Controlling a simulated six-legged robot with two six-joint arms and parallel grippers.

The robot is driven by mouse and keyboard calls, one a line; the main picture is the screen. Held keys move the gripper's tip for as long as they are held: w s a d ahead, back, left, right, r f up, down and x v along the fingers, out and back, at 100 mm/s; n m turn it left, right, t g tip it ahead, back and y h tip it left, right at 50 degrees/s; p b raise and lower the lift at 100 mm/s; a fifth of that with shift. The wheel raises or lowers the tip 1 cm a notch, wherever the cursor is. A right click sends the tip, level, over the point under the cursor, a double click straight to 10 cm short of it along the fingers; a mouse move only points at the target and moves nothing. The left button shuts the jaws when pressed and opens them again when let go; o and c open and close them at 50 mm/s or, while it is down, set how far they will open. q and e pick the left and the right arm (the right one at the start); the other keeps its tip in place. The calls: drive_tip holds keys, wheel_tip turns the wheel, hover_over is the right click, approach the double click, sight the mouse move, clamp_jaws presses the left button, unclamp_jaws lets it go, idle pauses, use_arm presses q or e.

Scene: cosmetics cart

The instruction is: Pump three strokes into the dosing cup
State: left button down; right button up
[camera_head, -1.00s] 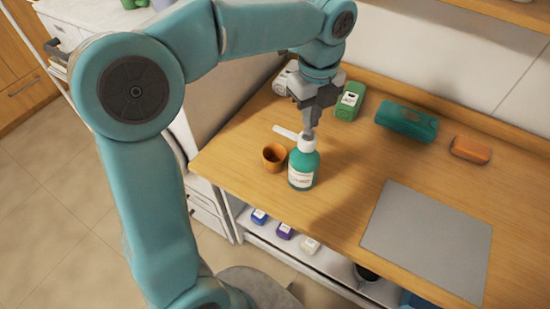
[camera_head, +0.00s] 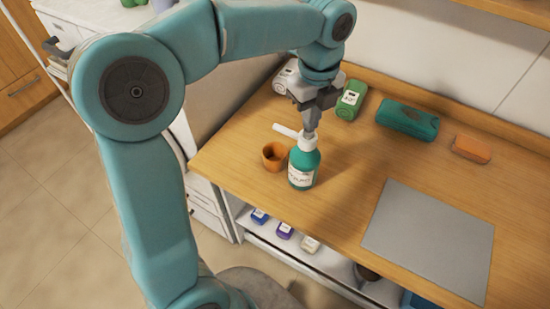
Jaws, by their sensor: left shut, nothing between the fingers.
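A green pump bottle (camera_head: 304,166) with a white label and white pump head stands upright on the wooden cart top. Its white nozzle (camera_head: 286,131) points left, toward and above the orange-brown dosing cup (camera_head: 274,157). The cup stands upright just left of the bottle; its contents cannot be made out. My left gripper (camera_head: 309,134) points down with its shut fingertips at the top of the pump head. It looks to be touching the head, though the exact contact is hard to tell. My right gripper is out of view.
A green labelled bottle (camera_head: 350,101), a teal case (camera_head: 407,121) and an orange block (camera_head: 471,149) lie along the back. A grey mat (camera_head: 429,239) covers the right front. Small bottles stand on the shelf (camera_head: 325,263) below. The wood between bottle and mat is clear.

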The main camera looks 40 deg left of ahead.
use_arm(q)
drive_tip(key=shift+f+b, duration=0.6)
drive_tip(key=shift+f, duration=0.4)
drive_tip(key=shift+r+p, duration=1.5)
drive_tip(key=shift+r, duration=0.05)
drive_tip(key=shift+f, duration=0.15)
